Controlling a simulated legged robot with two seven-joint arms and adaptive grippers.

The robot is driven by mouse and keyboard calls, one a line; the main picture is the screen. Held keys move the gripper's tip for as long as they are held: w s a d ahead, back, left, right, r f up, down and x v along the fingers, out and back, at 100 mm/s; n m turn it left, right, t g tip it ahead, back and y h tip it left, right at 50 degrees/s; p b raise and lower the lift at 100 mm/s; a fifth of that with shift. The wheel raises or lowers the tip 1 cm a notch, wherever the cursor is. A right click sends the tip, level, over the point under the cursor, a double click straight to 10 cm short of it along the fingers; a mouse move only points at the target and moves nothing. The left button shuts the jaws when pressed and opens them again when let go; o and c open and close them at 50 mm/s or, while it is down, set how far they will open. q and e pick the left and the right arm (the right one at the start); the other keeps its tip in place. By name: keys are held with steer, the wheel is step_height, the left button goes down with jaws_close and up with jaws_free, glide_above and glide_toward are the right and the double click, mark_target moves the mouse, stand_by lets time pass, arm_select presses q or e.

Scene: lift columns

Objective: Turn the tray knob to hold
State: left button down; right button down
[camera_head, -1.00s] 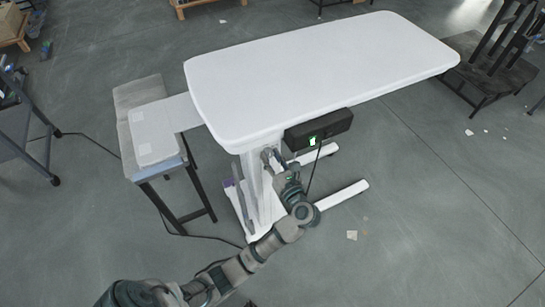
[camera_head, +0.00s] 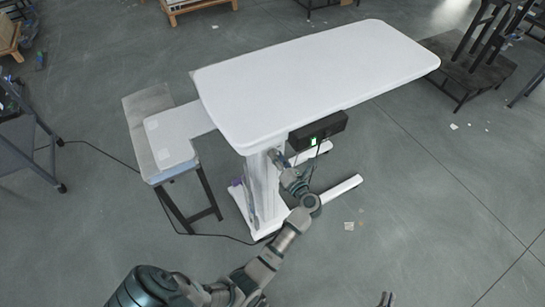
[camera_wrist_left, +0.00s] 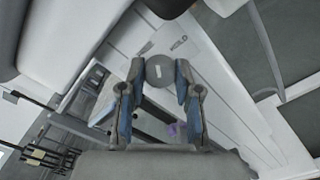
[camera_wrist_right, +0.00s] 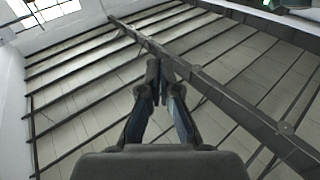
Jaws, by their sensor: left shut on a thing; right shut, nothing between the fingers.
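The tray knob (camera_wrist_left: 160,70) is a round grey knob with a short white mark, on the white column in the left wrist view. The word HOLD (camera_wrist_left: 179,44) is printed on the column, up and right of the knob. My left gripper (camera_wrist_left: 159,78) is shut on the knob, one finger on each side. In the head view the left gripper (camera_head: 278,158) is at the column under the table's near edge, and the knob is hard to make out there. My right gripper (camera_wrist_right: 165,65) is shut and empty, and its tips (camera_head: 386,299) show at the head view's bottom edge.
The white table (camera_head: 315,75) overhangs the column. A black box (camera_head: 318,131) with a green display is under its edge. A small white side tray (camera_head: 170,138) rests over a grey bench (camera_head: 140,108) at left. A cable (camera_head: 95,145) crosses the floor. Floor at right is open.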

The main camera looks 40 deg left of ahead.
steer(key=s+d+f+g+h+p, duration=0.25)
steer(key=s+f+g+p, duration=0.2)
steer(key=f+g, duration=0.4)
arm_select(q)
steer(key=shift+w+m+p, duration=0.1)
steer(key=shift+m+p, duration=1.25)
steer(key=shift+m, duration=3.25)
arm_select(e)
steer(key=s+d+f+g+h, duration=0.1)
steer(key=s+d+f+g, duration=0.1)
steer(key=s, duration=0.4)
steer(key=s+d+f+g, duration=0.2)
steer(key=s+g, duration=0.3)
steer(key=s, duration=0.1)
steer(key=shift+s+d+f+h, duration=0.3)
steer(key=shift+s+f+h, duration=0.05)
steer(key=shift+f, duration=0.05)
arm_select(q)
steer(key=c, duration=1.1)
jaws_free()
steer(key=shift+f, duration=0.1)
steer(key=o, duration=0.3)
steer(key=shift+a+f, duration=0.1)
arm_select(e)
steer(key=shift+w+a, duration=0.1)
steer(key=shift+w, duration=0.05)
